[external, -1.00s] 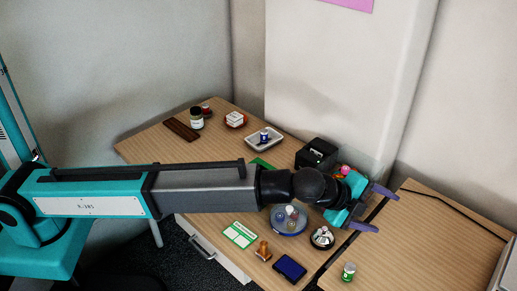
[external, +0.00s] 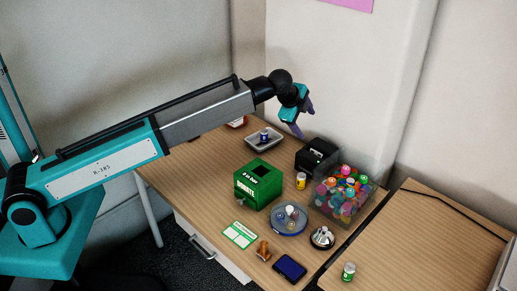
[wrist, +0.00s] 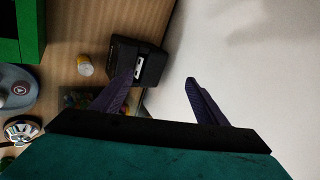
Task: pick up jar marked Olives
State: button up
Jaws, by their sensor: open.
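No jar with a readable Olives label shows now. The dark-lidded jar seen earlier at the far left of the table is hidden behind my arm in the external view. My gripper (external: 304,119) is open and empty, raised above the back of the table near the wall. In the wrist view my gripper (wrist: 162,80) has its two purple fingers apart with nothing between them. A small green and white container (external: 348,271) stands on the right-hand table; its label is too small to read.
A green box (external: 258,184), a clear bin of colourful items (external: 343,196), a black device (external: 316,155) and a small yellow container (external: 301,181) stand on the table. A white tray (external: 264,140) is at the back. A blue round dish (external: 289,222) and ink pad (external: 289,267) lie in front.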

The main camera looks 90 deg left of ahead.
jog(key=s+a+f+n+g+h, duration=0.1)
jog(key=s+a+n, duration=0.1)
jog(key=s+a, duration=0.7)
jog(key=s+a+f+n+g+h, duration=0.1)
jog(key=s+a+n+g+h, duration=0.1)
jog(key=s+a, duration=0.8)
jog(key=s+a+f+n+g+h, duration=0.1)
jog(key=s+a, duration=0.9)
jog(key=s, duration=1.4)
jog(key=shift+s+f+n+g+h, duration=0.1)
jog(key=shift+f+n+g+h, duration=0.25)
jog(key=shift+n, duration=0.45)
jog(key=shift+s, duration=0.15)
notch_tip(320, 180, down, 8)
jog(key=shift+r+p, duration=0.1)
jog(key=shift+p, duration=0.5)
jog(key=shift+f, duration=0.35)
jog(key=shift+f, duration=0.15)
